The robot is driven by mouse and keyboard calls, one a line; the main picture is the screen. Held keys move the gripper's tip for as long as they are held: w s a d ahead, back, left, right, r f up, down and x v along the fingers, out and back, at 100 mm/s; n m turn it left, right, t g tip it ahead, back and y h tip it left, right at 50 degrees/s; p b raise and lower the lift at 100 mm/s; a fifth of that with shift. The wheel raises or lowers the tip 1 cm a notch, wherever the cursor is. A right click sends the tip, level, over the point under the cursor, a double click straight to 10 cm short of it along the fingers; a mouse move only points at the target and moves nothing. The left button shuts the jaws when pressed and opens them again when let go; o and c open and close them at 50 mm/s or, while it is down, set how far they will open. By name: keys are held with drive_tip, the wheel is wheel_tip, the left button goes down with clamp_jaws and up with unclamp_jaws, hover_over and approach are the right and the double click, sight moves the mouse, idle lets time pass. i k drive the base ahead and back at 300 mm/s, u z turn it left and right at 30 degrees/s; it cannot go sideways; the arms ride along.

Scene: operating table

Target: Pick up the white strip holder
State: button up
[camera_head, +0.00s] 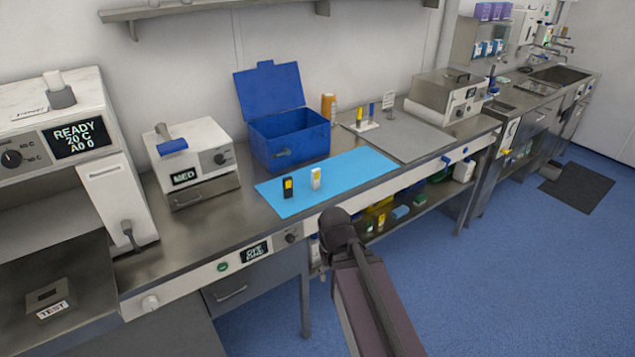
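A small white upright holder (316,178) with a yellow patch stands on the light blue mat (350,172) on the steel counter. A similar black holder (288,188) with a yellow patch stands just to its left. Farther back, a white stand (361,127) holds a yellow and a blue upright piece. My dark arm rises from the bottom of the picture and ends in a rounded joint in front of the counter edge, below the mat. The fingers of my gripper do not show.
An open blue box (290,139) stands behind the mat, with an orange bottle (328,107) beside it. A grey device (194,163) stands left of the mat, another (447,95) to the right. The mat's right part is clear. A shelf under the counter holds several items.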

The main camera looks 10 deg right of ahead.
sight(316, 173)
drive_tip(key=z, duration=1.35)
drive_tip(key=i, duration=0.5)
drive_tip(key=u, duration=1.45)
